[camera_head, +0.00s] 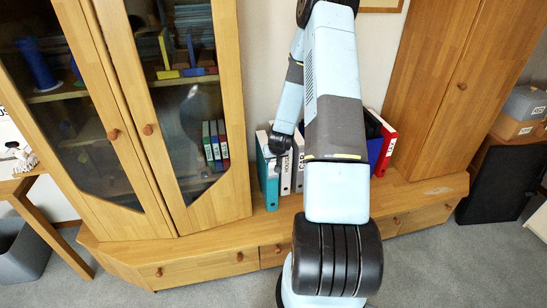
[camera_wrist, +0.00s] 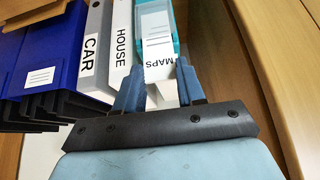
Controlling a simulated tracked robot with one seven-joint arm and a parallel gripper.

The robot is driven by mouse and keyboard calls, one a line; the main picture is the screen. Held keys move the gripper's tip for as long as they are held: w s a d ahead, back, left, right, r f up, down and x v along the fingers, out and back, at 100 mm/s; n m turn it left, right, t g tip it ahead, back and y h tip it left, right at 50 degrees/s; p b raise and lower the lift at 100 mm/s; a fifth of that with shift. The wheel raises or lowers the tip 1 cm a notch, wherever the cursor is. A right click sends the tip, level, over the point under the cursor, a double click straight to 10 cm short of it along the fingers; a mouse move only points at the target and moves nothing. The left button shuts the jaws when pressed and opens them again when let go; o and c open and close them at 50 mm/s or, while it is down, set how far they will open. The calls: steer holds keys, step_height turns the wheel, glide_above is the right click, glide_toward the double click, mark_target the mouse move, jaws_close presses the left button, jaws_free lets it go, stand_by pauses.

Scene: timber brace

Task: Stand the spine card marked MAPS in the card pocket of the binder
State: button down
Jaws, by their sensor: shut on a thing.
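The white spine card marked MAPS (camera_wrist: 159,52) shows between the two fingers of my gripper (camera_wrist: 160,88) in the wrist view. My gripper is shut on the card near its lettered end. The card lies along the spine of the teal binder (camera_wrist: 174,8); I cannot tell whether its far end is inside the clear card pocket (camera_wrist: 153,20) or in front of it.
The HOUSE binder (camera_wrist: 121,40) and CAR binder (camera_wrist: 93,45) stand beside the teal one, then a blue binder (camera_wrist: 45,60). A red binder (camera_head: 386,150) stands further right on the wooden ledge (camera_head: 425,188). A glass-door cabinet (camera_head: 240,150) rises close to the left.

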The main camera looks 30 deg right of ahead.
steer(key=shift+f, duration=0.65)
steer(key=shift+c, duration=0.6)
jaws_free()
step_height(320, 180, up, 8)
stand_by(1.1)
stand_by(0.5)
